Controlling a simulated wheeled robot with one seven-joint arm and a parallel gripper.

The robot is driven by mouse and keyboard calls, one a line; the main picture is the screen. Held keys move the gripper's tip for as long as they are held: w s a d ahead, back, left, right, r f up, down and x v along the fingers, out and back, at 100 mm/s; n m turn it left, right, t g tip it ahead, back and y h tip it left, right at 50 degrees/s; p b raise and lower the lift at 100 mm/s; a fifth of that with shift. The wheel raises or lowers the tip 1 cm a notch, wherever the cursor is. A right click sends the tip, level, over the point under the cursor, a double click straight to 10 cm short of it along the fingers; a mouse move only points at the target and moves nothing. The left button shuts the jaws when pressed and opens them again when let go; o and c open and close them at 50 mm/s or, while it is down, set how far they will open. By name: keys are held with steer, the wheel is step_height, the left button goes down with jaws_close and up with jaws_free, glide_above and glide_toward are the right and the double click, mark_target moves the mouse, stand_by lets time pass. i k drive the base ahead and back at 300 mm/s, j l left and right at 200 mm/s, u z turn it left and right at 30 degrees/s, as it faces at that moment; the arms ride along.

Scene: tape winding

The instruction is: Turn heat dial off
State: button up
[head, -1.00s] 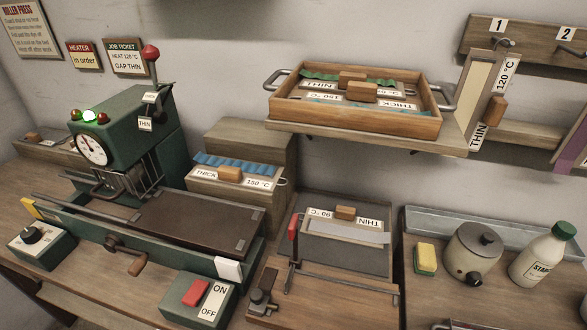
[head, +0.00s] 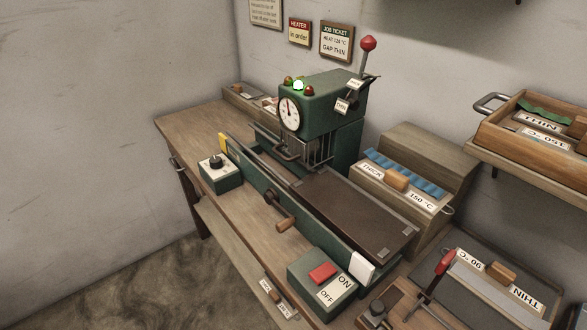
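The heat dial seems to be the black knob (head: 216,161) on top of a small green box (head: 221,178) at the left front of the workbench. Its setting is too small to read. The green press (head: 325,115) stands behind it with a round white gauge (head: 289,114). The middle lamp (head: 298,85) on top of the press glows green; the lamps beside it look dark red. A second green box carries a red switch (head: 322,271) and an ON/OFF plate (head: 334,289). My gripper is not in view.
A crank handle (head: 281,225) sticks out from the press bed's front. A red-knobbed lever (head: 368,44) rises above the press. A wooden box (head: 408,187) labelled THICK 150 °C stands at right. Floor (head: 130,275) is clear left of the bench (head: 170,135).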

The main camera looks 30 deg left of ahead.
mark_target(215, 163)
steer(key=i+j+u, duration=0.15)
steer(key=u, duration=0.3)
steer(key=i+j+u, duration=0.15)
steer(key=u, duration=0.3)
steer(key=i+u, duration=0.25)
steer(key=u, duration=0.2)
steer(key=k+j+z, duration=0.2)
steer(key=k+j, duration=0.4)
steer(key=i, duration=0.45)
